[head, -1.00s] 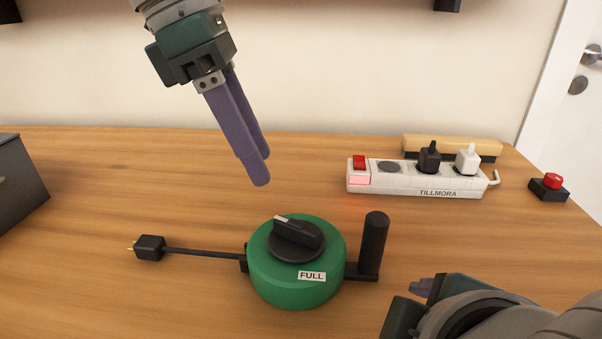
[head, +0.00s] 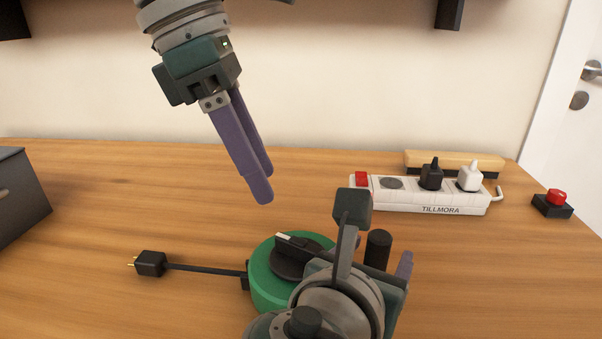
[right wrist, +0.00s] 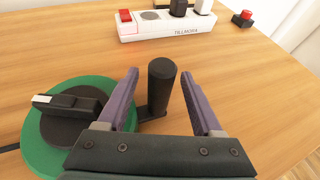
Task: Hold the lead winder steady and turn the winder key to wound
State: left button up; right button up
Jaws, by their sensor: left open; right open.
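The lead winder (head: 262,279) is a round green drum on the table, partly hidden by my right arm in the head view. On its top is the black winder key (head: 290,250) with a white mark at one end; the key also shows in the right wrist view (right wrist: 72,103). A black upright handle (right wrist: 161,88) stands on the drum's right side. My right gripper (right wrist: 160,85) is open, its purple fingers on either side of the handle, with gaps visible. My left gripper (head: 266,188) is open and empty, pointing down above and behind the winder.
A short black lead with a plug (head: 151,264) lies left of the drum. A white power strip (head: 408,206) with a red switch and plugs lies behind right. A red button (head: 555,198) sits at the far right. A dark box (head: 20,195) stands at left.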

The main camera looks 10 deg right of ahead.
jog(key=shift+x, duration=1.55)
jog(key=shift+c, duration=0.2)
grip_shut()
